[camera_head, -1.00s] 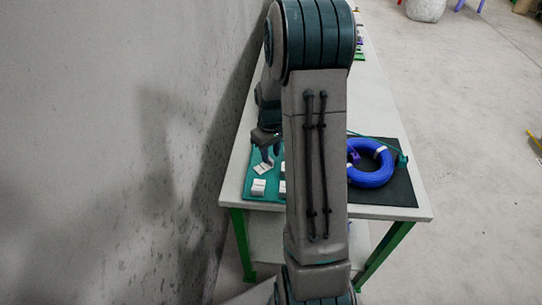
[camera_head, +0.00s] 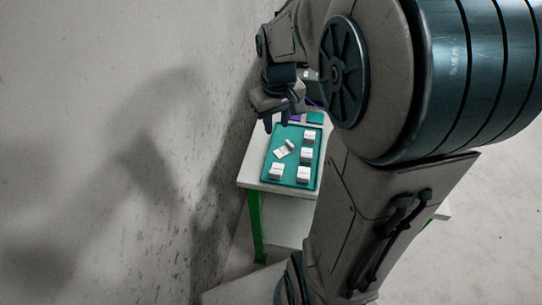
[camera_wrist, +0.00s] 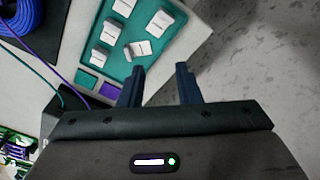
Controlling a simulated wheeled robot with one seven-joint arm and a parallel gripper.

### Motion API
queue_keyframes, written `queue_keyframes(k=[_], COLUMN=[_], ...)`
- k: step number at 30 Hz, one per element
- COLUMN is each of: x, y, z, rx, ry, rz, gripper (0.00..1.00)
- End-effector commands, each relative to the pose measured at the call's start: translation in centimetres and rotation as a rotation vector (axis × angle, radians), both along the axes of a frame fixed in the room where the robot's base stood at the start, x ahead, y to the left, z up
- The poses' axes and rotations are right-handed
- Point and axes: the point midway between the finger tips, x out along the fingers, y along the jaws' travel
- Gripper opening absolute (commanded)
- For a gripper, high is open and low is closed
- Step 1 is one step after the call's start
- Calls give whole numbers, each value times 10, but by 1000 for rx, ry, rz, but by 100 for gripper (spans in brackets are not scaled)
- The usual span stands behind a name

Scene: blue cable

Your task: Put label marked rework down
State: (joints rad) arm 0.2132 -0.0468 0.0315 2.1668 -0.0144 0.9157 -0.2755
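Several white labels lie on a teal tray (camera_head: 266,171) on the table; their print is too small to read, so I cannot tell which is marked rework. One label (camera_head: 281,152) lies askew near the tray's left side, and the others sit squarer. In the wrist view the askew label (camera_wrist: 140,48) lies on the tray (camera_wrist: 165,62), beyond my fingertips. My gripper (camera_head: 276,124) is above the tray's far left corner. In the wrist view my gripper (camera_wrist: 158,75) has its fingers apart with nothing between them.
A blue cable coil (camera_wrist: 40,32) lies on a dark mat to the left in the wrist view. A purple square (camera_wrist: 108,90) and a teal square (camera_wrist: 87,79) lie beside the tray. A wall (camera_head: 110,100) stands close on the left. My arm hides much of the table.

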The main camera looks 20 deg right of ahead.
Motion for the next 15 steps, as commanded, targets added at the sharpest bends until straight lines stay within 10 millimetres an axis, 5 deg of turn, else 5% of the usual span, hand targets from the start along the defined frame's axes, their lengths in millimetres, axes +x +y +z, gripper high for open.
queue_keyframes(k=[9, 15], x=[-88, -114], y=[56, 66], z=[16, 13], rx=[27, 46], ry=[-113, -143], rz=[-84, -113], gripper=[30, 30])
